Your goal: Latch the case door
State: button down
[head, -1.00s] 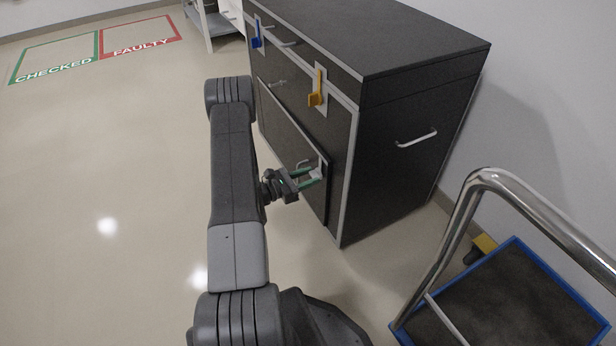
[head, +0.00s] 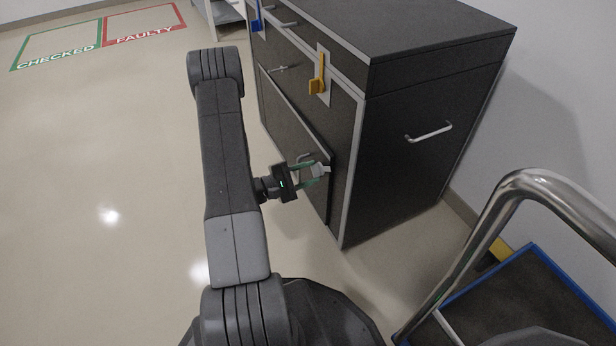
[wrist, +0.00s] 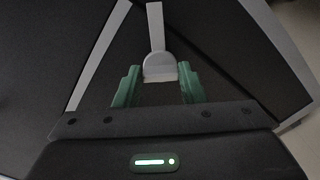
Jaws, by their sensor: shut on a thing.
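The case is a dark cabinet (head: 440,90) with light grey edges. Its door (head: 285,125) is a dark panel low on the front face; its right edge appears to stand a little out from the cabinet frame. A whitish-grey lever (head: 319,169) sits near the door's right edge. My gripper (head: 310,175), with green fingers, is shut on this lever. In the wrist view the lever's rounded pale end (wrist: 160,66) lies between the fingers. A yellow latch (head: 317,78) on a white plate is above the door at the right; a blue latch (head: 257,15) is farther left.
A trolley with a chrome handle (head: 500,205) and blue-edged deck (head: 545,262) stands at the right, near the wall. The floor left of my arm is clear, with CHECKED (head: 57,57) and FAULTY (head: 146,37) marked areas at the far left.

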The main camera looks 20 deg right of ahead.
jog(key=m, duration=0.3)
jog(key=shift+f+m, duration=0.15)
jog(key=shift+m, duration=2.45)
jog(key=c, duration=0.9)
grip_release()
jog(key=shift+a, duration=0.1)
jog(key=a+p, duration=0.1)
jog(key=a, duration=0.3)
jog(key=a+p, duration=0.1)
jog(key=a, duration=0.4)
jog(key=s+a+p, duration=0.1)
jog(key=a, duration=0.3)
jog(key=shift+a, duration=0.35)
